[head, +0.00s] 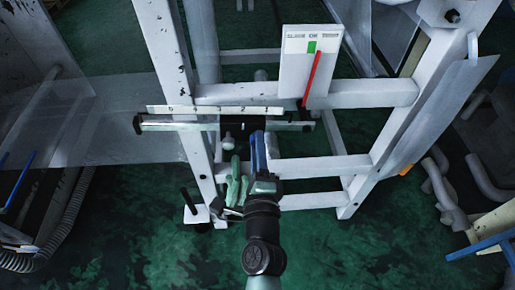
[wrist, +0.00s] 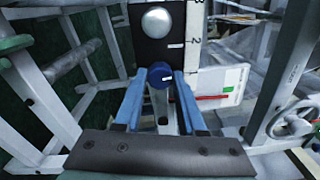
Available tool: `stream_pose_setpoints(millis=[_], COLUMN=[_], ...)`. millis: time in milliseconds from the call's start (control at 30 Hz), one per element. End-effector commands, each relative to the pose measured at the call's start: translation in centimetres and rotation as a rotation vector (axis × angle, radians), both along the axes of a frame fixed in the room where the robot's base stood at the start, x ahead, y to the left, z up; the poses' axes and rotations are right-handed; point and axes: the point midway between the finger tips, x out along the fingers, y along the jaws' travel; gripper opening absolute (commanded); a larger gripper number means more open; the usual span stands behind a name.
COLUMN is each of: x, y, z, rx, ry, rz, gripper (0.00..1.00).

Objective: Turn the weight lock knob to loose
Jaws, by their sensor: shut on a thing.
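A round dark-blue knob (wrist: 158,71) with a short white mark sits at the lower end of a black plate (wrist: 150,45) in the wrist view. I take it to be the weight lock knob. My gripper (wrist: 160,88) has its two blue fingers on either side of the knob, shut on it. A white tick is on the plate above and right of the knob. A silver ball-shaped part (wrist: 156,21) is higher on the plate. In the head view my gripper (head: 258,150) reaches in below the numbered bar, and the knob is hidden there.
A white numbered scale bar (head: 215,110) crosses the white frame (head: 385,140). A white gauge board (head: 296,62) carries a green mark and a red pointer (head: 312,80). A spoked handwheel (wrist: 291,124) stands at the right in the wrist view. Frame posts stand on both sides.

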Motion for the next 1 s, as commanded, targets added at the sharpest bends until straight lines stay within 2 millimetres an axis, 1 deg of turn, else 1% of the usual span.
stream_pose_setpoints(millis=[300, 500, 733, 1000], x=[-0.01, -0.01, -0.01, 0.0], y=[0.03, -0.02, 0.03, 0.01], z=[-0.18, -0.19, -0.09, -0.04], rx=[-0.296, -0.447, -0.568, -0.631], ry=[-0.001, 0.0, -0.001, 0.0], rz=[0.001, 0.001, 0.002, 0.002], gripper=[0.0, 0.0, 0.0, 0.0])
